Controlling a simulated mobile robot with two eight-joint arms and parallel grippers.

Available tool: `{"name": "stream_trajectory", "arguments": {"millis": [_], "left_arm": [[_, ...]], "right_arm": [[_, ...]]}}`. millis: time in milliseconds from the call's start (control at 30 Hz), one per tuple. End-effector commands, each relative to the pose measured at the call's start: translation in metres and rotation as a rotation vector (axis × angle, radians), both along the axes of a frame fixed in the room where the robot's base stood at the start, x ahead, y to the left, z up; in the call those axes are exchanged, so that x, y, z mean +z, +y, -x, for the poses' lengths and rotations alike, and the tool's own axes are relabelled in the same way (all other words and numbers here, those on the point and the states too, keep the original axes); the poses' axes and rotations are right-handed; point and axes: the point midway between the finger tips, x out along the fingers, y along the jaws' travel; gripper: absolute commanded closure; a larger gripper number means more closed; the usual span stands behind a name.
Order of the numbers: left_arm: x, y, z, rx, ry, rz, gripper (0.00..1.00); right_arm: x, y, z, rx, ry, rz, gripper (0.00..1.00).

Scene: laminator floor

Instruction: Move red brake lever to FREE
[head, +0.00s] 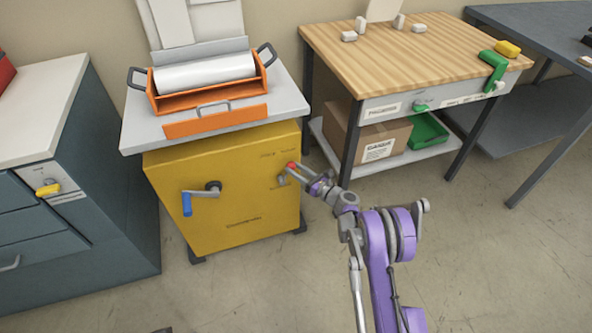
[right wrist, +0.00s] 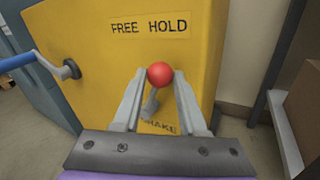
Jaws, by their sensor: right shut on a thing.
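The yellow cabinet (head: 225,190) stands under the orange laminator. The brake lever's red ball knob (head: 291,165) is on the right part of its front. In the right wrist view the red knob (right wrist: 160,74) sits between the fingertips of my right gripper (right wrist: 158,80), which is shut on it. The grey lever shaft (right wrist: 151,102) runs down from the knob, leaning slightly right. The FREE HOLD label (right wrist: 149,27) is above, FREE at left and HOLD at right; the knob is nearer below HOLD. A BRAKE label below is partly hidden. My left gripper is not in view.
A crank with a blue handle (head: 187,204) sticks out of the cabinet front, left of the lever. The laminator (head: 207,80) is on top. A wooden workbench (head: 400,60) stands to the right and grey drawers (head: 100,190) to the left.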

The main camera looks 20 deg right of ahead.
Motion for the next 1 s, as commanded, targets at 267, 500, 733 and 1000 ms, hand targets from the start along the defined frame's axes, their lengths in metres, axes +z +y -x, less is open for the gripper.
{"name": "stream_trajectory", "arguments": {"millis": [267, 500, 733, 1000], "left_arm": [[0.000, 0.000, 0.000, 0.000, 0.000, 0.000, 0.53], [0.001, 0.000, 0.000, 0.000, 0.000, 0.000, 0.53], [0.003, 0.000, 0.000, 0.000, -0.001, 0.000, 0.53], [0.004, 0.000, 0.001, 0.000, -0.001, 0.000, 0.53]], "right_arm": [[0.000, 0.000, 0.000, 0.001, 0.000, 0.004, 1.00], [0.003, 0.005, 0.001, 0.001, -0.002, 0.062, 1.00], [0.009, 0.018, 0.001, 0.002, -0.007, 0.214, 1.00], [0.013, 0.040, 0.002, 0.003, -0.016, 0.458, 1.00]]}}
